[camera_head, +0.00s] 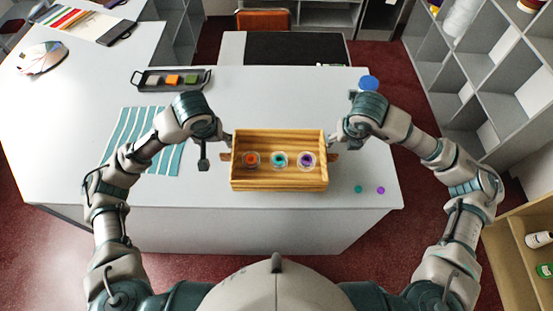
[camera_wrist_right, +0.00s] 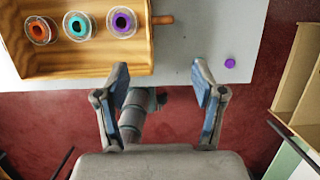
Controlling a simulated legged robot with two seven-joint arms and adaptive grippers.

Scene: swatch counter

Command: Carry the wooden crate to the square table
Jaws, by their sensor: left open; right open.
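The wooden crate (camera_head: 279,183) sits on the white counter (camera_head: 230,222) near its front edge. It holds three small round containers: orange (camera_head: 251,160), teal (camera_head: 279,160) and purple (camera_head: 306,160). My left gripper (camera_head: 215,150) is open beside the crate's left end. My right gripper (camera_head: 342,149) is open beside the right end. In the right wrist view the crate (camera_wrist_right: 90,70) shows with its peg-like handle (camera_wrist_right: 162,19). The open, empty fingers of my right gripper (camera_wrist_right: 160,85) are apart from that handle. I cannot tell for certain which surface is the square table.
A dark-topped surface (camera_head: 295,48) stands behind the counter. A black tray (camera_head: 171,79) with swatches and a striped cloth (camera_head: 130,125) lie left. A blue round object (camera_head: 369,83) is behind my right gripper. Teal (camera_head: 358,189) and purple (camera_head: 380,190) discs lie right of the crate. Shelves (camera_head: 480,75) stand right.

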